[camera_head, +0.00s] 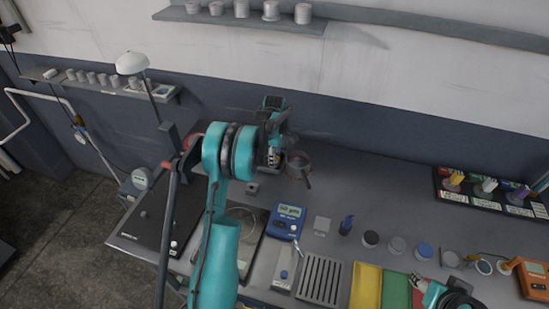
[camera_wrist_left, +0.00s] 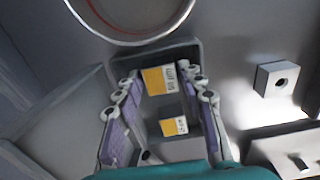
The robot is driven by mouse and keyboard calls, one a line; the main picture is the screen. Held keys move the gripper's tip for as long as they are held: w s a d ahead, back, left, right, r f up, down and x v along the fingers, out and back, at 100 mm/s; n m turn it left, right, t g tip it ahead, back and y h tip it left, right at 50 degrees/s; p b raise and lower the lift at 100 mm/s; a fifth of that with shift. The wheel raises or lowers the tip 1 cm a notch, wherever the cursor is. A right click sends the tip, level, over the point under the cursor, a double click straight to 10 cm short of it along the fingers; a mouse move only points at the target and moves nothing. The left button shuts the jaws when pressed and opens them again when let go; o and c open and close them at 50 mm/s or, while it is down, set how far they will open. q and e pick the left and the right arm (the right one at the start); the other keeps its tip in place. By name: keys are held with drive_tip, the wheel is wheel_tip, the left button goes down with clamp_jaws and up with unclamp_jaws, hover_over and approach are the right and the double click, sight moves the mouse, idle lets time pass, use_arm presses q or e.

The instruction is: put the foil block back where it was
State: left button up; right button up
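I cannot tell for sure which thing is the foil block. A small pale grey square block (camera_head: 322,224) lies on the bench right of the blue meter and may be it. My left gripper (camera_head: 273,158) is over the back of the bench, beside a round pan (camera_head: 298,161). In the left wrist view its purple-padded fingers (camera_wrist_left: 163,88) stand apart, with a dark holder (camera_wrist_left: 186,52) bearing yellow-and-white labels (camera_wrist_left: 158,80) behind and between them. I see no clear grip on anything. My right gripper (camera_head: 420,283) shows partly at the bottom right; its fingertips are unclear.
A blue meter (camera_head: 287,220), a slotted grey rack (camera_head: 320,279) and coloured mats (camera_head: 366,285) stand on the bench. Several small round pieces sit toward the right. A black tray (camera_head: 446,189) is at the back right. A small holed block (camera_wrist_left: 280,78) lies right of my left fingers.

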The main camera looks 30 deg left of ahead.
use_arm(q)
drive_tip(key=shift+r, duration=0.35)
wheel_tip(320, 180, up, 11)
drive_tip(key=p, duration=0.3)
drive_tip(key=s+d+r+m+t, duration=0.1)
drive_tip(key=s+d+r+m, duration=0.3)
drive_tip(key=d+r, duration=0.25)
drive_tip(key=s+d+r+m+t, duration=0.3)
drive_tip(key=s+d+r+m, duration=0.3)
drive_tip(key=s, duration=0.3)
drive_tip(key=s+d+f+m+t, duration=0.1)
drive_tip(key=s+d+m, duration=0.3)
drive_tip(key=s, duration=0.4)
drive_tip(key=s+d+f+m+t, duration=0.2)
drive_tip(key=s+d+f+m, duration=0.2)
drive_tip(key=s+d+m, duration=0.1)
drive_tip(key=s+m, duration=0.1)
drive_tip(key=s, duration=0.1)
drive_tip(key=shift+s+f+m, duration=0.3)
drive_tip(key=shift+s, duration=0.1)
drive_tip(key=shift+s+f, duration=0.1)
